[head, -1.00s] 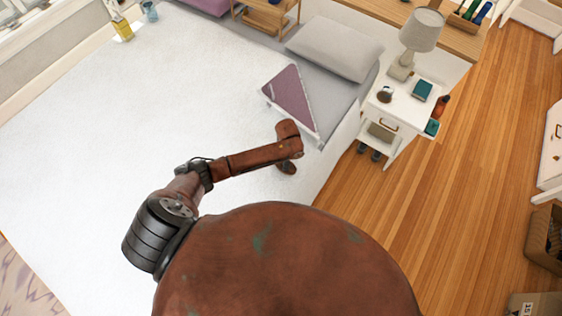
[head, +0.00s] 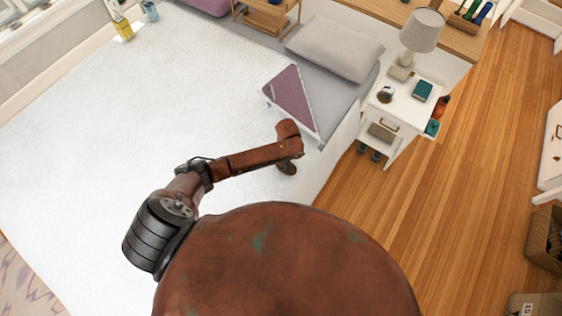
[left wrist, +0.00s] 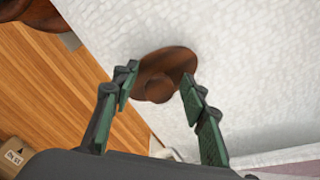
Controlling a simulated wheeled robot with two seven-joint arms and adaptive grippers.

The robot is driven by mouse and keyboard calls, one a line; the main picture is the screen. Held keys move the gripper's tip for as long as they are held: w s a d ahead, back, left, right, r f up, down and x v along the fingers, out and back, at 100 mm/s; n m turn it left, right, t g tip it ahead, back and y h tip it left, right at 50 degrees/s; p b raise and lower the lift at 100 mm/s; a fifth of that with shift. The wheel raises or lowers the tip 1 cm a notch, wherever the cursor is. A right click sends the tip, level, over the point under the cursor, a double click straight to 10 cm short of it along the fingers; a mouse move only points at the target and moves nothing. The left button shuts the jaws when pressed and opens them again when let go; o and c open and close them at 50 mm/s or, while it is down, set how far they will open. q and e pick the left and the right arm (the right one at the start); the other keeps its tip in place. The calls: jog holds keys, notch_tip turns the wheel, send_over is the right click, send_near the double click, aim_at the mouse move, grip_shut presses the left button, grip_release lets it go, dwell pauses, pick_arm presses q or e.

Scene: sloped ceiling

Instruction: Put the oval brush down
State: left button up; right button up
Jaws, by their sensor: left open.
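The oval brush (left wrist: 170,60) is a dark brown, rounded piece with a round knob. In the left wrist view it appears against the white bedspread (left wrist: 235,60), close to the bed's edge. My left gripper (left wrist: 158,78) is open, with one green-padded finger on each side of the brush's near part. I see gaps between the fingers and the knob; I cannot tell its exact height above the brush. In the head view my left arm reaches over the white bed (head: 110,120), and a small brown shape shows below its wrist, partly hidden. My right gripper is out of view.
A folded mauve cloth (head: 290,92) and a grey pillow (head: 335,48) lie beyond my arm. A white nightstand (head: 400,115) with a lamp (head: 421,30) and a teal book (head: 422,91) stands right of the bed. Wooden floor (head: 455,190) is open at right. The bedspread left is bare.

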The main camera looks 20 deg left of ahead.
pick_arm(q)
notch_tip(320, 180, up, 12)
jog(key=shift+p, duration=0.45)
jog(key=shift+f, duration=0.1)
notch_tip(320, 180, down, 13)
jog(key=shift+r+b, duration=0.2)
jog(key=shift+b, duration=0.35)
notch_tip(320, 180, up, 3)
jog(key=shift+w, duration=0.1)
jog(key=shift+d+r, duration=0.25)
jog(key=shift+r, duration=0.4)
